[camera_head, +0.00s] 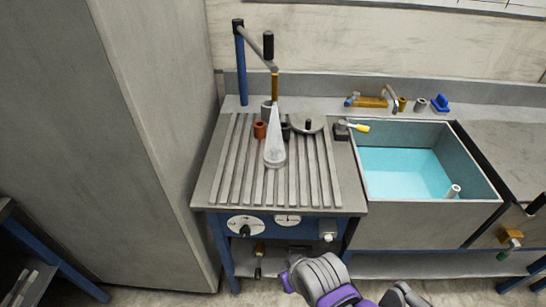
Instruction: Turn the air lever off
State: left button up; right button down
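A lever with a yellow and white handle (357,127) sits on a dark block at the bench top's right edge, beside the sink. Below the bench front hangs a small yellow and black handle (258,262). A brass valve with a green end (510,238) is on the front at the far right. I cannot tell for sure which of these is the air lever. Part of my arm, grey with purple bands, shows at the bottom centre, below and apart from all three. Its fingertips cannot be made out. No left gripper shows.
A tall grey cabinet (130,120) stands close on the left.

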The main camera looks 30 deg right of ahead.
aim_at(342, 125)
jog(key=z, duration=1.55)
